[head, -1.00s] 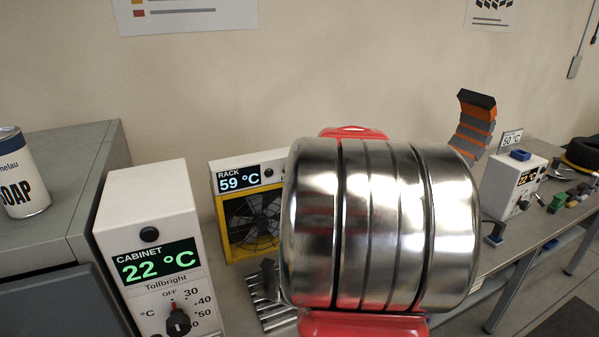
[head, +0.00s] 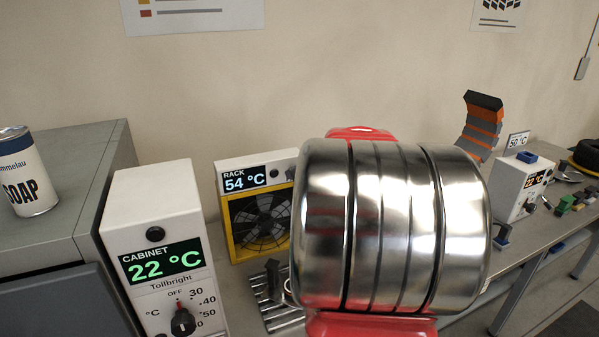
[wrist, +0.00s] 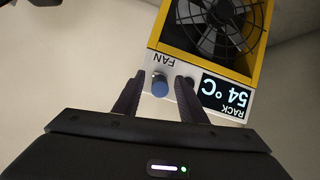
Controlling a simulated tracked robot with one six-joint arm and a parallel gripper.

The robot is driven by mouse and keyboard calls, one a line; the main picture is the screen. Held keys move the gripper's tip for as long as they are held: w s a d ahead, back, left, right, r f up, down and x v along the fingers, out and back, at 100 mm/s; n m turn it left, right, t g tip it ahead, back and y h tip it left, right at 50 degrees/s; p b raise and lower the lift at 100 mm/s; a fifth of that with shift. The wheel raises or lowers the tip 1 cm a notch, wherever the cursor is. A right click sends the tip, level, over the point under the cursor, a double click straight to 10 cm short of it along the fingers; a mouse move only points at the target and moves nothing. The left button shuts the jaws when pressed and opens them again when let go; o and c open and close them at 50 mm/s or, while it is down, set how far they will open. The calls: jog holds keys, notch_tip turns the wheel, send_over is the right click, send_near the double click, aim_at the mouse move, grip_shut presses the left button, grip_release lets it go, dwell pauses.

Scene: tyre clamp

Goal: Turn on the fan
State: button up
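The fan is a yellow-framed unit (head: 262,222) with a dark grille and a white top panel, in the head view. Its RACK display (head: 247,179) reads 54 °C. In the wrist view the fan (wrist: 214,30) appears upside down. A blue knob (wrist: 160,85) sits beside the FAN label. My gripper (wrist: 161,78) has its two dark fingers apart, one on each side of the blue knob, with what looks like a small gap to each. A black knob or button lies by the finger nearer the display. My gripper and the blue knob are hidden in the head view.
A white CABINET unit (head: 152,225) reading 22 °C stands at the left, beside a grey cabinet with a soap can (head: 27,172). A metal rack (head: 273,312) lies before the fan. Another white controller (head: 515,184) and small blocks are at the right. My arm blocks the middle.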

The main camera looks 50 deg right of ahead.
jog(key=shift+s, duration=0.1)
jog(key=v, duration=1.3)
jog(key=shift+s, duration=0.25)
jog(key=shift+a+r, duration=0.1)
